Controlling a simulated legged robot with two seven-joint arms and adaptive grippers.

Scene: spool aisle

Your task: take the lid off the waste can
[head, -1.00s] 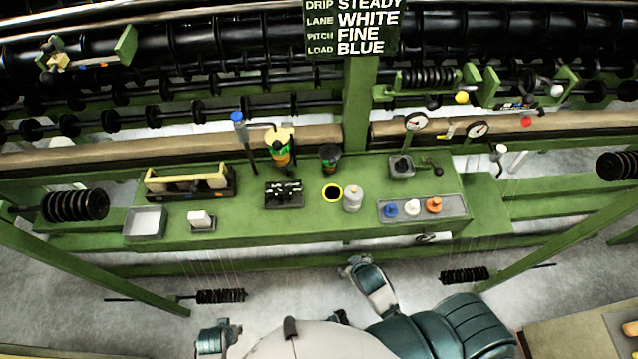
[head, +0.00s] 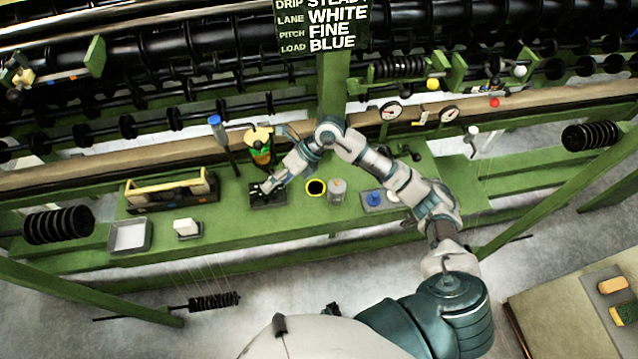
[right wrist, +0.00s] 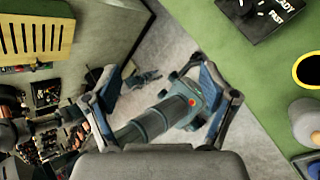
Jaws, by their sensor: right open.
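A grey can (head: 337,190) with a pale domed top and a small orange spot stands upright on the green bench. I take it for the waste can with its lid on. In the right wrist view its top (right wrist: 303,113) is at the right edge, partly cut off. My right gripper (head: 267,187) is open and empty. It is over the black dial panel (head: 262,200), left of the can and apart from it. Its fingers (right wrist: 160,95) are spread in the wrist view. A small dark part (head: 332,309) by my body may be my left gripper; its jaws are unclear.
A yellow-rimmed black opening (head: 316,188) lies between the panel and the can. A tray with a blue piece (head: 373,199) is just right of the can, partly behind my right arm. A blue-topped post (head: 218,130) and yellow-topped holder (head: 259,145) stand behind the panel.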

